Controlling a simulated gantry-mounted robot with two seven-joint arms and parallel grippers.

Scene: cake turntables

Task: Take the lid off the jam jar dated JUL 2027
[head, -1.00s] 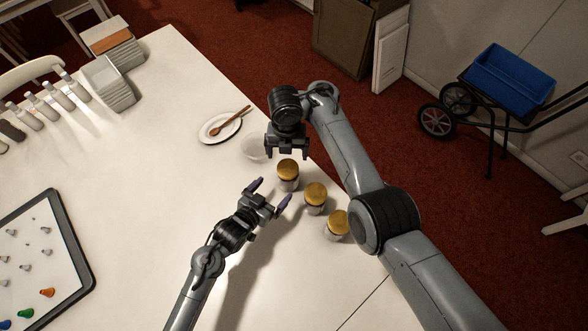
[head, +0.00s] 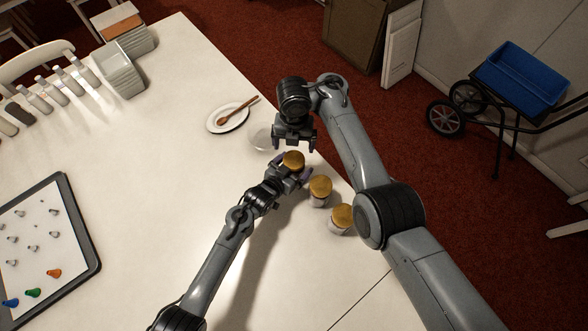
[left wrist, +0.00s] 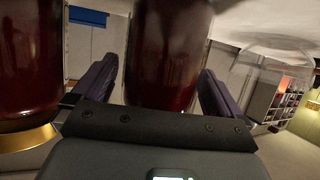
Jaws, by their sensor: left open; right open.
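Three jars with gold lids stand in a slanting row near the table's right edge: a far jar (head: 294,160), a middle jar (head: 320,190) and a near jar (head: 341,217). No date can be read on any of them. My left gripper (head: 290,177) is open, its fingers on either side of the far jar. In the left wrist view, that jar's dark red body (left wrist: 168,55) stands between the two purple fingers, with a gap visible beside them. Another red jar (left wrist: 28,60) is at the left. My right gripper (head: 293,145) is open just beyond and above the far jar's lid.
A clear bowl (head: 262,138) stands just left of my right gripper. A white plate (head: 229,117) with a wooden spoon (head: 238,110) lies farther back. A framed board (head: 92,265) with coloured pieces is at the left. The table's middle is clear.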

